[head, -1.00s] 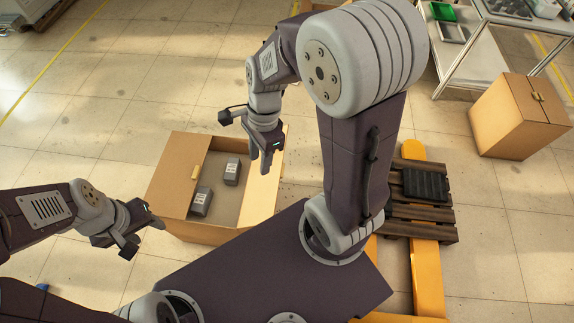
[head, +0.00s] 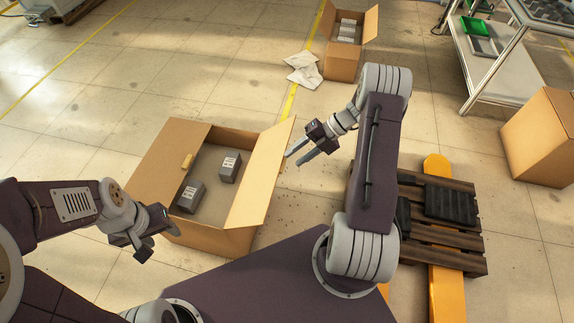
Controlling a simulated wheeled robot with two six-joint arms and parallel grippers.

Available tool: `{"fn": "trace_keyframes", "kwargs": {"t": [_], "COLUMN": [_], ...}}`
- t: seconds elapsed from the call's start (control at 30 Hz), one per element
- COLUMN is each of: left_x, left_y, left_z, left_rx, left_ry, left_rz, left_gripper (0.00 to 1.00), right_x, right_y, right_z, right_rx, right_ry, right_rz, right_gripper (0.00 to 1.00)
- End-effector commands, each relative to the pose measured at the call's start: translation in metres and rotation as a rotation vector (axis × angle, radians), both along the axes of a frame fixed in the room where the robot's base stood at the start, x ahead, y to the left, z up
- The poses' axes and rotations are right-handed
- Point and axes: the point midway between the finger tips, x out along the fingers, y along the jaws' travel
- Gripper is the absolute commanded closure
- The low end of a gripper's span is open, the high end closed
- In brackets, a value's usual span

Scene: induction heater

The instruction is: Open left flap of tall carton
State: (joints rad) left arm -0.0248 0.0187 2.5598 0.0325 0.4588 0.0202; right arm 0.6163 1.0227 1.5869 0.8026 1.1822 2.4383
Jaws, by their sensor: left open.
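The tall carton (head: 222,242) stands open-topped in front of me, with two grey boxes, one farther (head: 229,167) and one nearer (head: 191,196), inside. My right gripper (head: 296,158) is open and empty, just right of the right flap.
A wooden pallet (head: 440,255) with a black tray (head: 450,201) lies on yellow forks at right. Another carton (head: 545,135) stands at the right edge. An open carton (head: 343,66) and white bags (head: 303,69) are at the back. Floor behind the tall carton is clear.

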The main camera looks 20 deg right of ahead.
Motion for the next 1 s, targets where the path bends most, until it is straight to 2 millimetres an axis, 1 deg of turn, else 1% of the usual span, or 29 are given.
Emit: {"fn": "trace_keyframes", "kwargs": {"t": [0.03, 0.2, 0.33, 0.57, 0.67, 0.7, 0.73, 1.0], "left_x": [0.000, 0.000, 0.000, 0.000, 0.000, 0.000, 0.000, 0.000], "left_y": [0.000, 0.000, 0.000, 0.000, 0.000, 0.000, 0.000, 0.000], "left_z": [-0.004, -0.008, -0.009, -0.009, -0.009, -0.009, -0.009, -0.009], "left_rx": [0.000, 0.000, 0.000, 0.000, 0.000, 0.000, 0.000, 0.000], "left_ry": [0.000, 0.000, 0.000, 0.001, 0.001, 0.001, 0.001, 0.000], "left_rz": [0.000, 0.000, 0.000, 0.000, 0.000, 0.000, 0.000, 0.000], "left_gripper": [0.50, 0.50, 0.50, 0.50, 0.50, 0.50, 0.50, 0.50], "right_x": [0.000, 0.003, 0.004, 0.004, 0.004, 0.004, 0.004, 0.004], "right_y": [0.009, 0.030, 0.036, 0.037, 0.037, 0.037, 0.037, 0.037], "right_z": [-0.009, -0.027, -0.032, -0.032, -0.032, -0.032, -0.032, -0.033], "right_rx": [0.003, 0.002, 0.000, -0.001, -0.001, -0.001, -0.001, -0.003], "right_ry": [0.004, 0.001, 0.001, 0.000, 0.000, 0.000, 0.000, 0.001], "right_rz": [0.004, 0.003, 0.001, 0.002, 0.002, 0.002, 0.002, 0.002], "right_gripper": [0.62, 0.62, 0.62, 0.62, 0.87, 0.98, 1.00, 1.00]}}
